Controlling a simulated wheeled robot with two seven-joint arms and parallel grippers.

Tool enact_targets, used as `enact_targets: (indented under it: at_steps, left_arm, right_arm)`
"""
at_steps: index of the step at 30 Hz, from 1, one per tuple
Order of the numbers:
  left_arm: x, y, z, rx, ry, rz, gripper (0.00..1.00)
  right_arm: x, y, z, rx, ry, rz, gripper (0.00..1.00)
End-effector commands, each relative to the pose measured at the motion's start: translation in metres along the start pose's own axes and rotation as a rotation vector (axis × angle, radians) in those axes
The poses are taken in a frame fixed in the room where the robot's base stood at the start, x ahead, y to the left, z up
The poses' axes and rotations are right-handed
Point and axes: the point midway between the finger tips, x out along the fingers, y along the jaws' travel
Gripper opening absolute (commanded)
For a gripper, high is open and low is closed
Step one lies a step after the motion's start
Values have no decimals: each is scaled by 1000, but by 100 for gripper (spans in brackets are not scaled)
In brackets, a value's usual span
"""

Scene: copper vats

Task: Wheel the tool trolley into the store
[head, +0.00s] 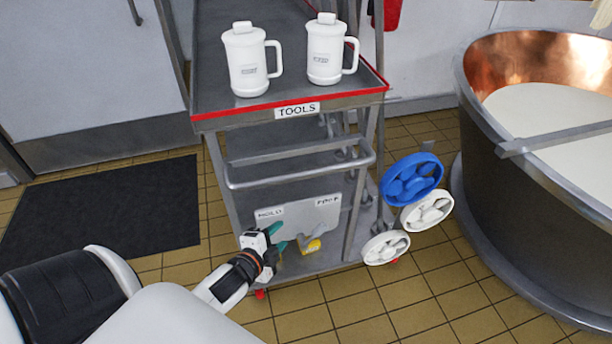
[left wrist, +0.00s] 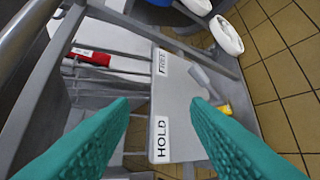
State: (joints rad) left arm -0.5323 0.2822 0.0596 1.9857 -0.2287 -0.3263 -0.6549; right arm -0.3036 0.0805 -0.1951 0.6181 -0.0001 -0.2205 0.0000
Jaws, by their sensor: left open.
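The tool trolley (head: 290,108) stands ahead of me, grey metal with a red front edge and a "TOOLS" label. Its push handle (head: 300,180) juts toward me below the top tray. Low on its near end is a plate (head: 290,216) marked "HOLD" and "FREE"; the plate also shows in the left wrist view (left wrist: 178,105). A grey lever with a yellow end (head: 311,246) stands out from this plate, also in the left wrist view (left wrist: 224,110). My left gripper (head: 281,236) is open and empty, its teal fingers before the plate near "HOLD", apart from the lever. My right gripper is out of view.
Two white jugs (head: 247,62) (head: 328,50) stand on the top tray. Blue (head: 411,179) and white (head: 427,210) handwheels sit at the trolley's right side. A copper-lined vat (head: 540,190) is close on the right. A dark mat (head: 105,218) lies left, before a grey door (head: 80,70).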

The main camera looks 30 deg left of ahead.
Motion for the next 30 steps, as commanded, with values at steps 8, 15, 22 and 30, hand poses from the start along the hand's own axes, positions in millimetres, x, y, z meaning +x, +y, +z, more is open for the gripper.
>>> enact_targets:
  at_steps: [8, 15, 22, 30]
  left_arm:
    - [-46, 106, 53, 225, -96, 227, 43]
    - [-29, 121, 61, 242, -104, 249, 43]
    - [16, 131, 67, 238, -104, 248, 43]
    - [56, 139, 72, 238, -104, 245, 43]
  right_arm:
    - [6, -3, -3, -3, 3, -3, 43]
    - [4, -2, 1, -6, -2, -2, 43]
    - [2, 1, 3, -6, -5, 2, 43]
    - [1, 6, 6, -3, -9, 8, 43]
